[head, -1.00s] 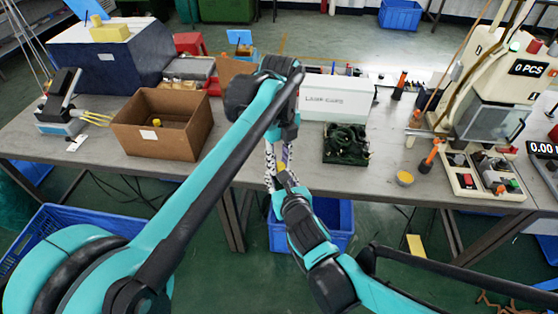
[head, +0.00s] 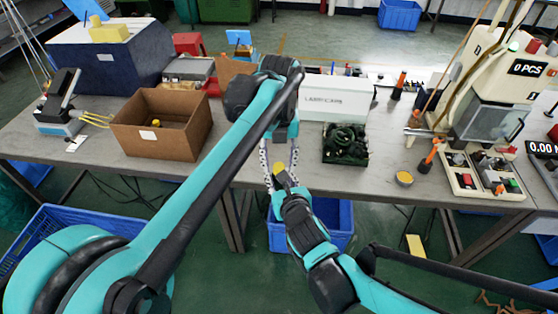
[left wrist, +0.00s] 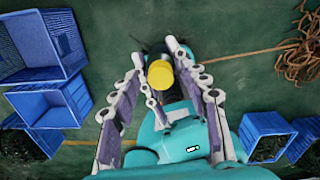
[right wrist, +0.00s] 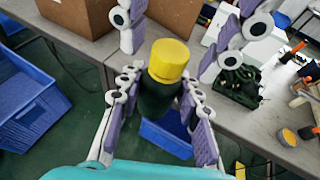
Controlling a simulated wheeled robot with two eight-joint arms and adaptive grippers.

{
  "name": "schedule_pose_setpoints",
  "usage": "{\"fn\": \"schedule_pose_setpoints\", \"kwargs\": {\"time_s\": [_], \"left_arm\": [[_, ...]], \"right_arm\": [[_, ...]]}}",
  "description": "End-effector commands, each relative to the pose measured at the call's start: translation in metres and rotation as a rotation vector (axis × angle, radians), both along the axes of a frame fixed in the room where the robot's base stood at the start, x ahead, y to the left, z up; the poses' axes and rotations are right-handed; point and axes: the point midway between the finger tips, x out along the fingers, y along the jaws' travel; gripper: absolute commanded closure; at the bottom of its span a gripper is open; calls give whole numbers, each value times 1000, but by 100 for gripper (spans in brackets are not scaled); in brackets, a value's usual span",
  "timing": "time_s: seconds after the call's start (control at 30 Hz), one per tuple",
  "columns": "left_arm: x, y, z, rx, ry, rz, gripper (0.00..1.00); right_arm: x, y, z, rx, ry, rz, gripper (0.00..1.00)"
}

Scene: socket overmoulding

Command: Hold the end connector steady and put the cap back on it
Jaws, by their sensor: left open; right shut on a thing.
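The yellow cap (right wrist: 169,58) sits on the upper end of the dark end connector (right wrist: 157,98) in the right wrist view. My right gripper (right wrist: 160,105) is shut around the connector body, below the cap. It holds the connector up in front of the table. My left gripper (left wrist: 160,85) is open; its fingers spread on both sides of the yellow cap (left wrist: 160,74) with visible gaps. In the head view the left gripper (head: 281,176) comes down from above and the cap (head: 282,180) shows between its fingers. Most of the connector is hidden there.
A cardboard box (head: 180,139) with a small yellow piece inside stands left on the table. A white carton (head: 333,99) and a green tray of dark parts (head: 345,157) stand behind and right. A blue bin (head: 336,229) is on the floor beneath.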

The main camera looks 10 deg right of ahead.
Motion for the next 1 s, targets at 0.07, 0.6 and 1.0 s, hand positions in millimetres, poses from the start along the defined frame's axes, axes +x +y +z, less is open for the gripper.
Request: {"fn": "schedule_pose_setpoints", "kwargs": {"time_s": [0.07, 0.6, 1.0], "left_arm": [[0, 0, 1, 0, 0, 0, 54], [0, 0, 45, 0, 0, 1, 54], [0, 0, 46, 0, 1, 164, 58]], "right_arm": [[0, 0, 0, 0, 0, 0, 100], [0, 0, 0, 0, -1, 0, 100], [0, 0, 0, 0, -1, 0, 100]]}}
